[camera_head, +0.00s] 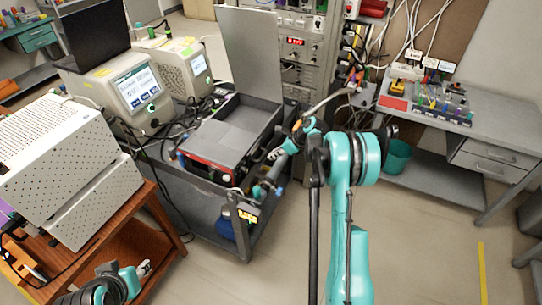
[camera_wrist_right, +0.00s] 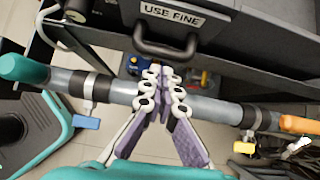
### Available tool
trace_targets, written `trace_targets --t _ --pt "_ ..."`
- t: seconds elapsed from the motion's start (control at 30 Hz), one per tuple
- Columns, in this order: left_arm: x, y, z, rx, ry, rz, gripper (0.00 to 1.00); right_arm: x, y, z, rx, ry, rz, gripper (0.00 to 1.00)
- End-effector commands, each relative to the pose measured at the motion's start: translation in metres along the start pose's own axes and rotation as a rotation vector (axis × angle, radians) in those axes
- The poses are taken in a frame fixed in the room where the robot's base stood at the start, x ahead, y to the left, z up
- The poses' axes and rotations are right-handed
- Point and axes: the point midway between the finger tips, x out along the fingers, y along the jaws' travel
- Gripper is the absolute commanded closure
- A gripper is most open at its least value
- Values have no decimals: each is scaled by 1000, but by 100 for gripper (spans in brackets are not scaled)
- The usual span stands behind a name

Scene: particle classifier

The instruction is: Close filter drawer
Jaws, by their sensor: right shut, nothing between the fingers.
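In the right wrist view, a dark drawer front carries a "USE FINE" label (camera_wrist_right: 172,14) and a black U-shaped handle (camera_wrist_right: 165,50). My right gripper (camera_wrist_right: 161,72) is shut and empty, its fingertips just below the handle in the picture. I cannot tell whether they touch it. In the head view my right gripper (camera_head: 274,155) shows small beside the grey cart, partly hidden by pipework and my teal arm. I cannot pick out the label or handle there. My left gripper (camera_head: 143,268) is at the bottom left, too small to read its jaws.
A grey pipe (camera_wrist_right: 205,108) with valves crosses behind my right fingers in the wrist view. The grey cart (camera_head: 190,205) holds a red-fronted box (camera_head: 210,168). A wooden cart (camera_head: 160,235) stands at left. A grey bench (camera_head: 490,125) stands at right. The right floor is mostly clear.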

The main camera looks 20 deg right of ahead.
Motion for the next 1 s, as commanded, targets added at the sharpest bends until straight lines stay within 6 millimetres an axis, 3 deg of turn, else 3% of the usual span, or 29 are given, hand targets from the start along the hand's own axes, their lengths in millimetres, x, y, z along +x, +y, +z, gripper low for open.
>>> trace_targets --t 0.4,0.6,0.83,1.0 --pt "-16 0 -11 0 0 0 60 -88 -1 -4 -1 0 0 100" --pt "-18 0 -13 0 0 0 60 -106 -1 -4 -2 1 1 100" --pt "-17 0 -12 0 0 0 60 -109 2 -2 -20 4 0 100" --pt "-13 0 -9 0 0 0 60 -123 36 22 -223 49 -14 100"
